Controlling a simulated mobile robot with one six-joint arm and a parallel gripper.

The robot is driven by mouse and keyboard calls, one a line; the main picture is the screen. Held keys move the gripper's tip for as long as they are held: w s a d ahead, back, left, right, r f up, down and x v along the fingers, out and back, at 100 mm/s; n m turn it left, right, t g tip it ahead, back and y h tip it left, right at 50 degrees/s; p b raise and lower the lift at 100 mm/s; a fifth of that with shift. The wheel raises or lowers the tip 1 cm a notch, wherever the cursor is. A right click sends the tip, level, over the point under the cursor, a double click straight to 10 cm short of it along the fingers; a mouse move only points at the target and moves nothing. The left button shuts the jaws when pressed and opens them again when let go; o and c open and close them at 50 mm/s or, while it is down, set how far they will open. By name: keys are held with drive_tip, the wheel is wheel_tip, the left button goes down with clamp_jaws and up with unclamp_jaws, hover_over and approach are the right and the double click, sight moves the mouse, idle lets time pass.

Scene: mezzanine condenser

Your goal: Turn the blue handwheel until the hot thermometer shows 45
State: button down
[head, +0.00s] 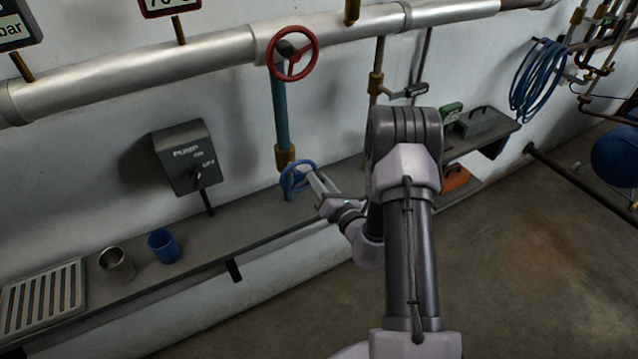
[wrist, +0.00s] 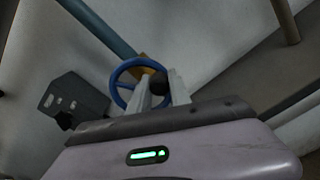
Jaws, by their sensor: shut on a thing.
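The blue handwheel (head: 283,179) sits on a brass valve at the foot of a blue vertical pipe, just above the shelf. It also shows in the wrist view (wrist: 114,84), partly behind the fingers. My gripper (head: 314,180) reaches it from the right and is shut on its rim; the fingers also show in the wrist view (wrist: 160,92). A red-edged display (head: 170,6) at the top shows what looks like 70, but it is cut off by the picture edge. I cannot tell whether it is the hot thermometer.
A red handwheel (head: 293,53) stands above on the thick pipe (head: 200,62). A grey pump box (head: 186,158) is to the left. A metal cup (head: 117,264), a blue cup (head: 164,246) and a grate (head: 42,292) are on the shelf. Open floor lies at the right.

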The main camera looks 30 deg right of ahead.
sight(307, 166)
drive_tip(key=n, duration=0.2)
drive_tip(key=r+n+b, duration=0.1)
drive_tip(key=r+n, duration=0.1)
drive_tip(key=n, duration=0.1)
drive_tip(key=shift+a+n+b, duration=0.2)
drive_tip(key=shift+n+b, duration=0.1)
drive_tip(key=shift+b, duration=0.1)
drive_tip(key=n, duration=0.1)
drive_tip(key=n+b, duration=0.1)
drive_tip(key=shift+a+r+n, duration=0.25)
drive_tip(key=shift+r+n, duration=0.05)
drive_tip(key=shift+r, duration=0.05)
drive_tip(key=shift+a+r+n+b, duration=0.3)
drive_tip(key=shift+n+b, duration=0.3)
drive_tip(key=shift+n, duration=0.4)
drive_tip(key=shift+a+r+n+b, duration=0.25)
drive_tip(key=shift+n+b, duration=0.35)
drive_tip(key=shift+n, duration=0.4)
drive_tip(key=c, duration=1.2)
unclamp_jaws()
